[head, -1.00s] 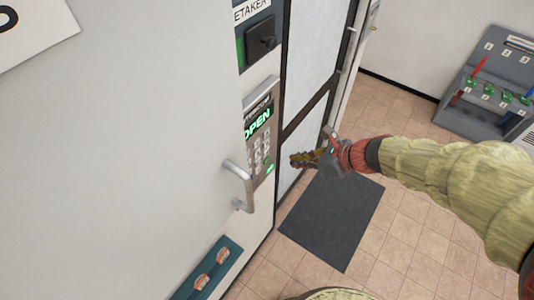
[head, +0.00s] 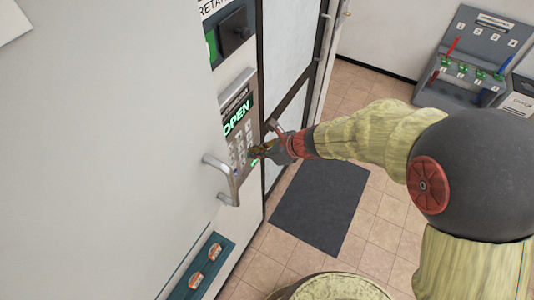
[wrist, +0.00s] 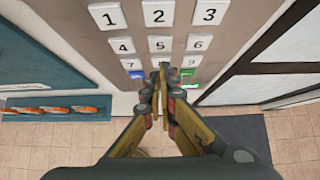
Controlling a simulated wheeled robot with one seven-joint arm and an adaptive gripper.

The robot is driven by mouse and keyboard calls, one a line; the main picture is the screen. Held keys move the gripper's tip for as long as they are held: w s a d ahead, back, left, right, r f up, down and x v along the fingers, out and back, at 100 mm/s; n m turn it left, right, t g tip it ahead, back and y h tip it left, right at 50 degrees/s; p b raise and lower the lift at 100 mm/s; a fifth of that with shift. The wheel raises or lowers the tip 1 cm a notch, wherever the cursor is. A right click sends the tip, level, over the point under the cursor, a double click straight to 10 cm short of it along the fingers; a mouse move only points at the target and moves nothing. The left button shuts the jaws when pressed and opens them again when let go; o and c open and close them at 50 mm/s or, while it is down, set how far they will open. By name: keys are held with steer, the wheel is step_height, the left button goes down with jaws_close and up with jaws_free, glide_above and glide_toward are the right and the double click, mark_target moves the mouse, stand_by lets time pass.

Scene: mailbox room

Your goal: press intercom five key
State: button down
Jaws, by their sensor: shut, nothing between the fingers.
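The intercom (head: 242,92) is a grey panel on the wall, with a lit green display reading OPEN and a keypad below it. In the wrist view the five key (wrist: 160,43) is a pale key in the middle column, below the 2 key (wrist: 158,13). My gripper (head: 256,151) is shut and empty, close to the keypad's right side in the head view. In the wrist view its closed fingertips (wrist: 160,70) show below the five key, over the eight key's place, hiding most of it. I cannot tell whether they touch the panel.
A metal handle (head: 222,178) sticks out left of the keypad. The caretaker panel (head: 233,32) is above, and a teal panel with orange items (head: 200,268) is below. A glazed door (head: 290,70) stands to the right. A dark mat (head: 320,205) lies on the tiled floor.

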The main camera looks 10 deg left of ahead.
mark_target(239, 146)
steer(key=shift+w+a, duration=0.2)
steer(key=shift+a, duration=0.3)
steer(key=shift+w+a, duration=0.2)
steer(key=shift+a, duration=0.3)
